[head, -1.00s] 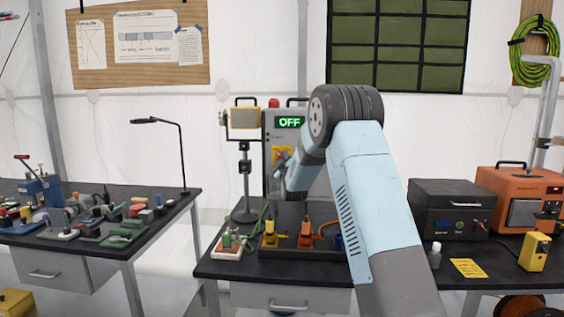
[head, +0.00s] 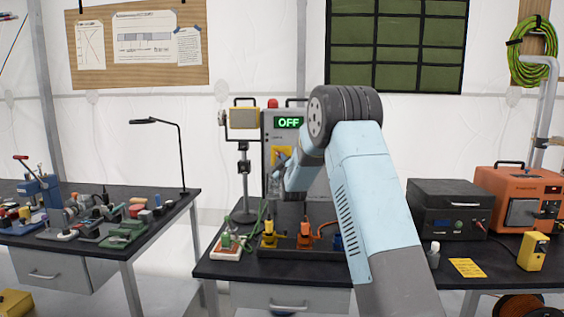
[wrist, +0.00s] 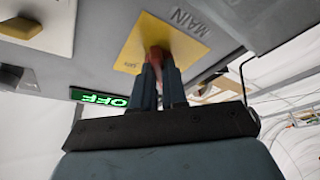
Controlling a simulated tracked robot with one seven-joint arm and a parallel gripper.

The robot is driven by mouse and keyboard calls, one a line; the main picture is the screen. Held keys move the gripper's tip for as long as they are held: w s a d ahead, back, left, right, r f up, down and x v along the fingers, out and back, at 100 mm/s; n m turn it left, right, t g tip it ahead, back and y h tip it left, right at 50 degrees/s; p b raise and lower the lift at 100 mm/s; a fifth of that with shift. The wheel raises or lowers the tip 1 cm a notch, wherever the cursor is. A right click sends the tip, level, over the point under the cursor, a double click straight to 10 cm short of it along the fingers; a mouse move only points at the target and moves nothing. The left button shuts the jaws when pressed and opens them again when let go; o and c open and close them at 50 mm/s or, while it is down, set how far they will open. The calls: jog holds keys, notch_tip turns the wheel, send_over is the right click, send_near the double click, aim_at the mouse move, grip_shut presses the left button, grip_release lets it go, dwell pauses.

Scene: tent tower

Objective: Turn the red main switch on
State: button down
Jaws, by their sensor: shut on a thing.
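The red main switch (wrist: 175,84) shows in the wrist view on a yellow plate (wrist: 150,40) marked MAIN, with its handle between my fingers. My gripper (wrist: 161,72) is shut on this handle. The fingers hide part of the switch. In the head view the yellow plate (head: 281,156) is on the grey cabinet (head: 270,140) at the back of the middle bench, and my arm hides much of it. The green display (head: 289,122) on the cabinet reads OFF. It also shows upside down in the wrist view (wrist: 98,98).
A lamp on a stand (head: 243,150) is just left of the cabinet. A tray of coloured plugs (head: 275,250) lies on the bench in front. A dark case (head: 450,207) and an orange unit (head: 518,198) stand to the right.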

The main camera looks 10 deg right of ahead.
jog(key=shift+w+a+r+m+g+h, duration=0.1)
jog(key=shift+a+m+g+h, duration=0.35)
jog(key=shift+m+h, duration=2.55)
jog(key=shift+w+r+m+g+h, duration=0.1)
jog(key=shift+m+g+h, duration=0.6)
jog(key=shift+m, duration=4.5)
jog(key=shift+w+a+r+m+g+h, duration=0.2)
jog(key=shift+m+g+h, duration=0.45)
jog(key=shift+m+h, duration=2.3)
jog(key=m+y, duration=0.2)
jog(key=m, duration=0.1)
jog(key=shift+s+f, duration=0.1)
jog(key=shift+f, duration=0.05)
jog(key=c, duration=1.4)
grip_release()
jog(key=shift+o, duration=1.2)
jog(key=shift+s+a+f, duration=0.1)
jog(key=shift+f, duration=0.1)
jog(key=v, duration=1.3)
jog(key=shift+s+a, duration=0.15)
jog(key=shift+s, duration=0.15)
